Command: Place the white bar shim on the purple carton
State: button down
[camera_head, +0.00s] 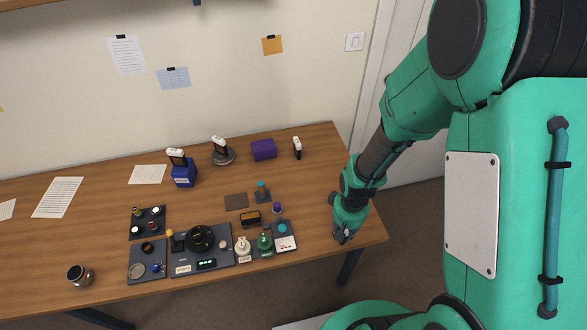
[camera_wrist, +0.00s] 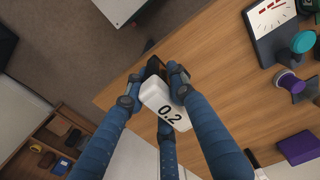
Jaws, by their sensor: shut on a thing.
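A white bar shim (camera_wrist: 163,104) marked 0.2, with a dark part at its far end, sits between the fingers of my gripper (camera_wrist: 153,82) in the wrist view. My gripper (camera_head: 343,236) is shut on it near the table's right front corner in the head view. The shim is too small or hidden to make out there. The purple carton (camera_head: 263,149) stands toward the back of the table, up and left of my gripper, with its top bare. It also shows at the right of the wrist view (camera_wrist: 299,148).
A white-and-black upright piece (camera_head: 297,147) stands just right of the carton. Dark trays (camera_head: 215,262) with parts fill the table's front. Table between gripper and carton looks mostly clear.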

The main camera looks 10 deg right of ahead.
jog(key=w+a+r+p, duration=0.2)
jog(key=w+a, duration=0.3)
jog(key=w, duration=0.4)
jog(key=w+a+r+p, duration=0.2)
jog(key=w+a, duration=0.3)
jog(key=w, duration=0.5)
jog(key=w+a+r+p, duration=0.2)
jog(key=w+a, duration=0.3)
jog(key=w, duration=0.5)
jog(key=shift+a+m, duration=0.3)
jog(key=shift+m, duration=0.1)
jog(key=shift+w+r, duration=0.1)
send_over(264, 150)
jog(key=shift+s+d+f, duration=0.2)
jog(key=shift+f, duration=0.2)
jog(key=shift+s+d+f, duration=0.15)
jog(key=shift+f, duration=0.2)
jog(key=shift+f, duration=1.75)
jog(key=shift+f, duration=0.2)
